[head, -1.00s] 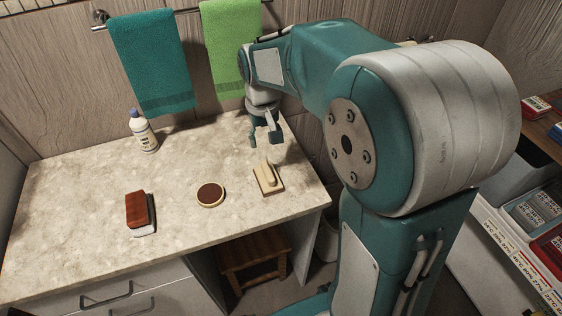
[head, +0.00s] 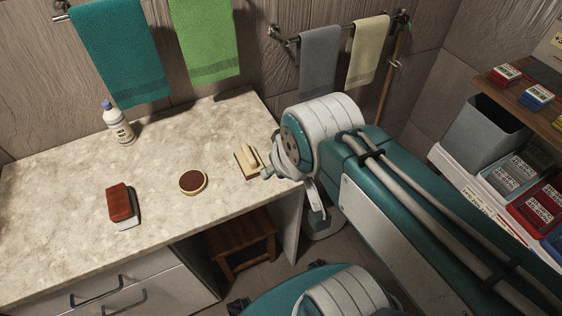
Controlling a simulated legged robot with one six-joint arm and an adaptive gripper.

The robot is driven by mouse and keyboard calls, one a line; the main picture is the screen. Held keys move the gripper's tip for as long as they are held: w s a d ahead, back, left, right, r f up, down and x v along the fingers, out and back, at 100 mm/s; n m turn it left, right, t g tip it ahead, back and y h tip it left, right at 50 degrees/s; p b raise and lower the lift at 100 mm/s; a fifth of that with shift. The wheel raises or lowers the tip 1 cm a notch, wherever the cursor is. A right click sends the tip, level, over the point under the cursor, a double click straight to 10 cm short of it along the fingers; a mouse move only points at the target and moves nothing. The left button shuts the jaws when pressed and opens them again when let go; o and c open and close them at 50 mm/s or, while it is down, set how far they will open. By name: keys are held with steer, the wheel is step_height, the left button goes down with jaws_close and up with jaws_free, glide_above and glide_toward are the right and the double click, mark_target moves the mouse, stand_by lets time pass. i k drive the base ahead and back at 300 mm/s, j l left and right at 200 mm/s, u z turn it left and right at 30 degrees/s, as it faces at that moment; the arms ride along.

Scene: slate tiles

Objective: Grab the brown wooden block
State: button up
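A block with a reddish-brown top and a pale underside (head: 121,205) lies on the left part of the stone counter (head: 60,195). A light tan wooden block with a raised grip (head: 247,161) lies near the counter's right edge. Which of the two is the brown wooden block is not certain. My gripper (head: 268,173) is just right of the tan block, low by the counter's edge and mostly hidden by my arm. I cannot tell whether its fingers are open or touch the block.
A round brown-topped tin (head: 193,182) lies between the blocks. A white bottle (head: 118,124) stands at the back left. Towels hang on the wall behind. A wooden stool (head: 240,240) is under the counter. Bins and boxes (head: 530,195) fill the right side.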

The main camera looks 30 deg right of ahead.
mark_target(117, 198)
steer(key=j, duration=0.55)
steer(key=k+j, duration=0.15)
steer(key=j, duration=0.95)
